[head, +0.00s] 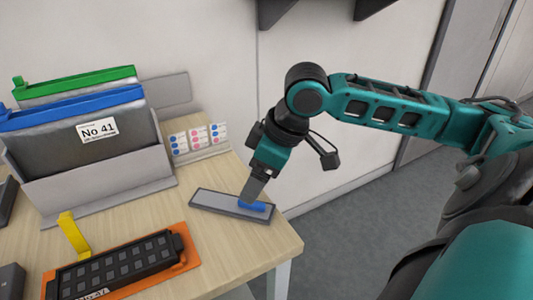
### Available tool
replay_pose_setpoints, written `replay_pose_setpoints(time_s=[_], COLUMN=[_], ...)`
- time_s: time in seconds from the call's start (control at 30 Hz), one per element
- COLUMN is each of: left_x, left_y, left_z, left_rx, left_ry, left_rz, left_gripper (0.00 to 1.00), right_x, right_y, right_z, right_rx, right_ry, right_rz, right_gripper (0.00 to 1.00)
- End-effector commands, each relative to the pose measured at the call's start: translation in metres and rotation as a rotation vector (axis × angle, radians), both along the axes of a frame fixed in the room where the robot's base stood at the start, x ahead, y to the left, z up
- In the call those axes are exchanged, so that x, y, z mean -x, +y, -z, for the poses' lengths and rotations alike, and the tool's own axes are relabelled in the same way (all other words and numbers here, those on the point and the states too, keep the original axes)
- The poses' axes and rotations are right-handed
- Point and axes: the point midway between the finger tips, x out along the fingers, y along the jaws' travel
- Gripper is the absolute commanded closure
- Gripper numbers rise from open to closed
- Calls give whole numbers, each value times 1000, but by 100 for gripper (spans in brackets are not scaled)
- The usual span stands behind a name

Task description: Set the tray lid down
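The tray lid (217,203) is a flat grey panel with a dark rim and a blue handle at its right part. It is at the right end of the wooden table, roughly level, and I cannot tell whether it touches the tabletop or hangs just above it. My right gripper (251,199) comes down from above, its fingers shut on the blue handle, which they partly hide. My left gripper is not in view.
A grey rack (95,187) with blue and green folders labelled No 41 stands behind. Coloured cards (198,138) stand by the wall. The table's right edge is close to the lid.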

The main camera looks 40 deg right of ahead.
Motion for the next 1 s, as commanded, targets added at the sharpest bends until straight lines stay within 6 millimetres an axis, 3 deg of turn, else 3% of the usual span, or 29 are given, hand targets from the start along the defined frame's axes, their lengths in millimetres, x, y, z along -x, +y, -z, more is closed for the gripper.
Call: replay_pose_setpoints(time_s=[0.1,0.33,1.0], left_x=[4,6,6], left_y=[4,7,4], left_z=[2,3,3], left_rx=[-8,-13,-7], left_ry=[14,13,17], left_rz=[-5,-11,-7], left_gripper=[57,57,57], right_x=[8,15,17], right_y=[-6,-10,-10], right_z=[-24,-43,-47], right_rx=[6,2,-1], right_ry=[1,1,0], right_rz=[1,0,0], right_gripper=[19,19,19])
